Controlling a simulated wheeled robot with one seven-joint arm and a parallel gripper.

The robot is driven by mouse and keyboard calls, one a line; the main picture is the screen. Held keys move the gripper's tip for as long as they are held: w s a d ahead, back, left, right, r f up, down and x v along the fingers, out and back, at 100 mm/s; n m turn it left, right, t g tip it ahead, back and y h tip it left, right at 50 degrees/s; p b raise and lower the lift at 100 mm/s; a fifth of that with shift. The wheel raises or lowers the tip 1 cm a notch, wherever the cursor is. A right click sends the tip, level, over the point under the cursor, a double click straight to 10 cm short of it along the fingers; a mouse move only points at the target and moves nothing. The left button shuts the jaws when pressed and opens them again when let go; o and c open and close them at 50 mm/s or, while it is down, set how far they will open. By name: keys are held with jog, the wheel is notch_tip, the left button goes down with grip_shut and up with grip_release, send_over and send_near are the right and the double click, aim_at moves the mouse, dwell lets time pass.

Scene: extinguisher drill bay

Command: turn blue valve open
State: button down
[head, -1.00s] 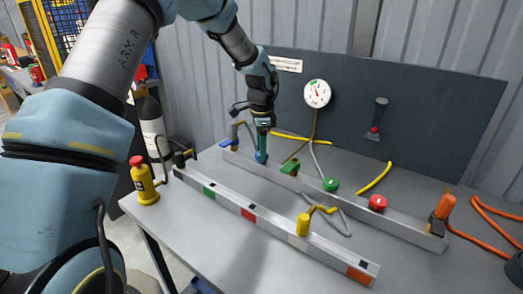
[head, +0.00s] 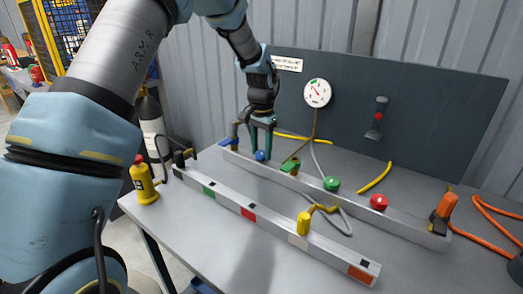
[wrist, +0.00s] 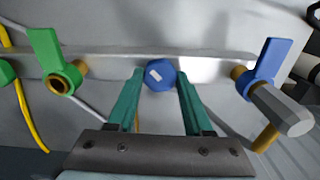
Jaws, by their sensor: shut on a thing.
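The blue valve is a round blue knob (head: 260,156) on the back rail of the bench, left of a green lever valve. In the wrist view the blue knob (wrist: 161,75) shows face on, with a small tilted white mark. My gripper (head: 262,153) points down at it. In the wrist view my gripper's (wrist: 160,78) two teal fingers stand on either side of the knob, shut on it. A second blue part, a flat lever (wrist: 264,66), sits to the right in the wrist view, apart from the fingers.
Along the back rail (head: 310,182) are a green knob (head: 331,183) and a red knob (head: 378,202). A gauge (head: 317,93) and a red-marked indicator (head: 379,116) hang on the panel. A yellow bottle (head: 143,182) stands front left.

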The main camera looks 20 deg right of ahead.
aim_at(261, 152)
jog(key=n, duration=0.4)
jog(key=shift+n, duration=0.3)
jog(key=n, duration=0.4)
jog(key=shift+r+n, duration=0.1)
jog(key=shift+n, duration=0.3)
jog(key=shift+c, duration=1.5)
grip_release()
notch_tip(261, 152, up, 11)
jog(key=b, duration=0.1)
jog(key=shift+b, duration=0.3)
